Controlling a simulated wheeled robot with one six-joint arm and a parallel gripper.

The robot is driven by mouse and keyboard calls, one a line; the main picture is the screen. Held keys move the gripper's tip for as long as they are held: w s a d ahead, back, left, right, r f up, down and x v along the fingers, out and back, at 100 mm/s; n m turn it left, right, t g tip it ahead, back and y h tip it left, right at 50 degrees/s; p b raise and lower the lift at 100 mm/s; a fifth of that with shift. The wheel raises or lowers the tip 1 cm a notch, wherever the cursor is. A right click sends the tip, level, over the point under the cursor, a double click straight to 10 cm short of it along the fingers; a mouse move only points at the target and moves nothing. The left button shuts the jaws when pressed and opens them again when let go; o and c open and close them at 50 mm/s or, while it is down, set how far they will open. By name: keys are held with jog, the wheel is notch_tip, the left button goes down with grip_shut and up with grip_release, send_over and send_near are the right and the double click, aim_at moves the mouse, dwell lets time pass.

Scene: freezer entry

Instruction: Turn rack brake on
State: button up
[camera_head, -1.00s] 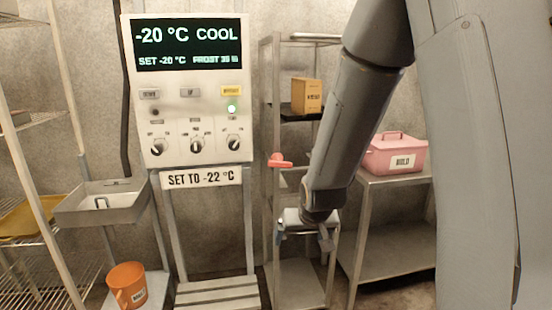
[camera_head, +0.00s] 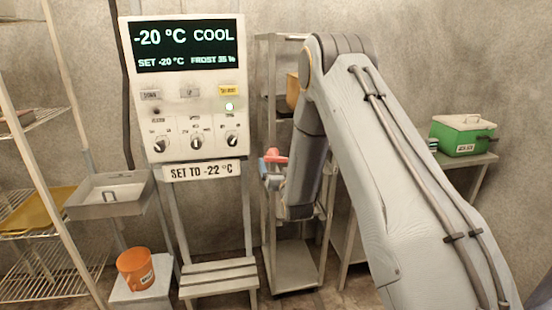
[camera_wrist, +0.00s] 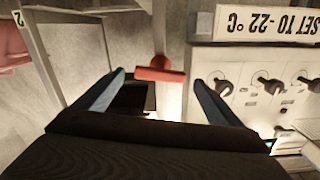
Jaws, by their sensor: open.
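The rack (camera_head: 266,100) is a narrow metal frame with shelves, right of the control panel; my arm hides part of it. Its red brake handle (camera_head: 280,154) sits on the front left post at mid height. In the wrist view the red handle (camera_wrist: 160,74) lies crosswise between and just beyond my fingertips. My gripper (camera_head: 268,172) is at the handle in the head view. The gripper (camera_wrist: 158,82) also shows in the wrist view with its two blue-grey fingers apart, one on each side of the handle. I cannot tell whether either finger touches it.
The control panel (camera_head: 187,95) with knobs and a "SET TO -22 °C" sign stands close left of the rack. A grey tray (camera_head: 112,207), an orange mug (camera_head: 135,268) and a wire shelf (camera_head: 50,285) are farther left. A green box (camera_head: 462,134) stands on the right table.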

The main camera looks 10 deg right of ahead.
aim_at(276, 161)
jog(key=shift+w+p, duration=0.65)
jog(key=shift+w, duration=1.8)
jog(key=c, duration=1.1)
jog(key=shift+o, duration=0.2)
